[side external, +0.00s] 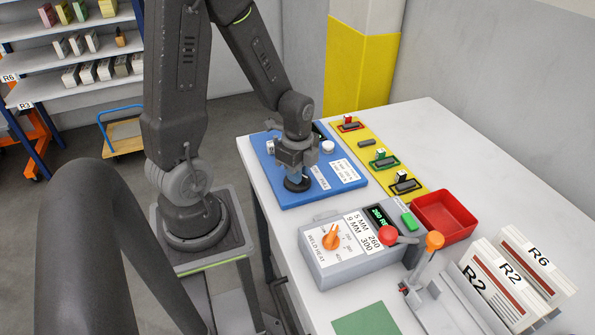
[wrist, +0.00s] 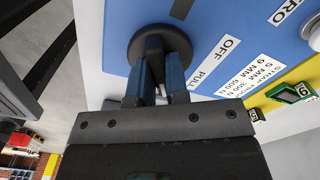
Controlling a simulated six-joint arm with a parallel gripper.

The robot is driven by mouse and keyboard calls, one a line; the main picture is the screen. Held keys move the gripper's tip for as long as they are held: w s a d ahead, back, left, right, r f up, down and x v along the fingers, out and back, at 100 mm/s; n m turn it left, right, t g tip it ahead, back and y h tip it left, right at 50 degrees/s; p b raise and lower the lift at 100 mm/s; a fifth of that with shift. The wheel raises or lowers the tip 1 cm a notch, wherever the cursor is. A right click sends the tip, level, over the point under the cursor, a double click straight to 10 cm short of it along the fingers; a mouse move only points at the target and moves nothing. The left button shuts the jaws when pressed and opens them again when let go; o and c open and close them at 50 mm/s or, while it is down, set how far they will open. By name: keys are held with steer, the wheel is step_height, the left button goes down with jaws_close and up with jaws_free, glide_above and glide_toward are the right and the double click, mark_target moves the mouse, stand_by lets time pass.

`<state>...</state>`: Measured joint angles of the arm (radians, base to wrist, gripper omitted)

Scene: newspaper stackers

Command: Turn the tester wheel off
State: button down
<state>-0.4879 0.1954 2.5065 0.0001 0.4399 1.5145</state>
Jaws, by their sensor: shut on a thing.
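The tester wheel is a black round knob (side external: 297,183) on the blue tester panel (side external: 285,199) at the back left of the table. In the wrist view the knob (wrist: 158,42) sits beside a white label (wrist: 215,60) reading OFF and PULL. My gripper (side external: 297,170) is over the knob, pointing down. In the wrist view my gripper's two fingers (wrist: 160,75) are closed on the knob's near part. The fingers hide part of the knob, and I cannot tell its exact angle.
A grey weld box (side external: 345,278) with an orange dial stands in front of the panel. A yellow board (side external: 383,157) with small colored fixtures lies to the right. A red tray (side external: 443,217) and newspaper stacks (side external: 500,280) are further right. The table's back right is clear.

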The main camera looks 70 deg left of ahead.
steer(key=n, duration=2.9)
steer(key=shift+n, duration=0.3)
stand_by(0.3)
steer(key=c, duration=1.1)
jaws_free()
